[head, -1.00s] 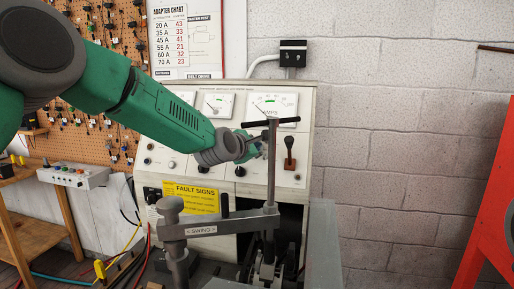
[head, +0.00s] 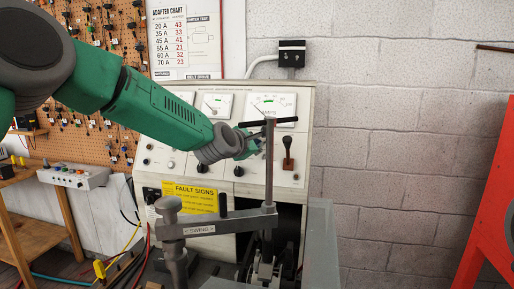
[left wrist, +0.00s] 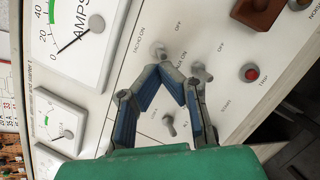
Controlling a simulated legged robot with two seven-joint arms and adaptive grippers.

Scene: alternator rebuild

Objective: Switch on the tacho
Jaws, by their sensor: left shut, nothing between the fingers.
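The tacho toggle switch (left wrist: 160,53) is a small metal lever on the cream panel, between the printed words TACHO ON and OFF in the left wrist view. Its lever position is hard to tell. My left gripper (left wrist: 168,69) is shut and empty, its fingertips meeting right beside this switch; I cannot tell whether they touch it. In the head view my left gripper (head: 256,142) is at the panel (head: 300,107), partly hidden behind the T-handled post. My right gripper is in neither view.
Another toggle (left wrist: 201,72) stands close right of the fingertips, and one more (left wrist: 168,124) lies between the fingers. A red trip button (left wrist: 250,73) is further right. The T-handled post (head: 270,165) and swing arm (head: 215,226) stand before the panel.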

